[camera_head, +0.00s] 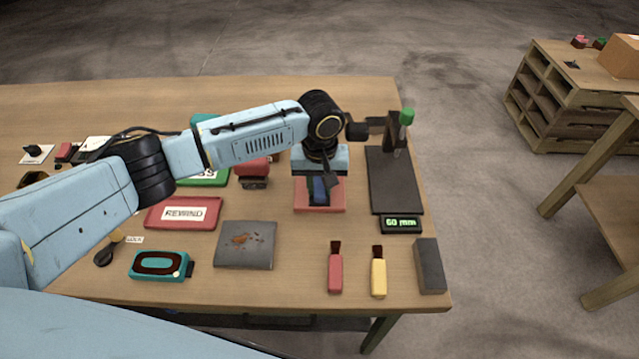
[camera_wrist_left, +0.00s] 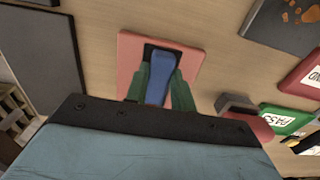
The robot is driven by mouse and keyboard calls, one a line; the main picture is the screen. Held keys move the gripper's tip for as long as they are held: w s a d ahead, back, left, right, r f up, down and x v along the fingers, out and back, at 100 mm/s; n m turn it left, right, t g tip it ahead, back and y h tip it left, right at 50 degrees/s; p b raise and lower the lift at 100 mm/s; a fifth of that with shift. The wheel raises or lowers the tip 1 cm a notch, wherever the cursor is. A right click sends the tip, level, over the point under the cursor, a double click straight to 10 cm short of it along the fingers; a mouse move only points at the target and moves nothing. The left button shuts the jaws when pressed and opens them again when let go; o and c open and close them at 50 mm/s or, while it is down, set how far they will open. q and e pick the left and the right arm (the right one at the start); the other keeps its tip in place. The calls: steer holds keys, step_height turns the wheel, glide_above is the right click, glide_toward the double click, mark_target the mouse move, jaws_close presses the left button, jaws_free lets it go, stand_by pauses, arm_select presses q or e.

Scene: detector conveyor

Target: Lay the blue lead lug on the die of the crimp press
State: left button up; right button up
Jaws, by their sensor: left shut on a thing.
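My left gripper (camera_head: 318,192) points down over a pink-red block (camera_head: 321,209) with a dark recess, near the table's right side. In the left wrist view its dark green fingers (camera_wrist_left: 158,88) are shut on the blue lug (camera_wrist_left: 159,72), one on each side. The lug lies over the dark recess of the pink block (camera_wrist_left: 132,49); I cannot tell whether it touches. A black plate (camera_head: 397,190) with an upright post and green-topped lever (camera_head: 406,118) stands to the right. It may be the crimp press; its die is not clear. My right gripper is not in view.
A "60 mm" display (camera_head: 401,224) sits before the black plate. A grey block (camera_head: 429,265), red brush (camera_head: 335,270) and yellow brush (camera_head: 378,272) lie at the front right. A stained grey plate (camera_head: 245,258) and red REWIND tray (camera_head: 160,215) lie left.

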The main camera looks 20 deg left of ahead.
arm_select(q)
steer(key=shift+f+p, duration=0.2)
steer(key=shift+p, duration=0.3)
steer(key=o, duration=1.1)
steer(key=shift+c, duration=0.2)
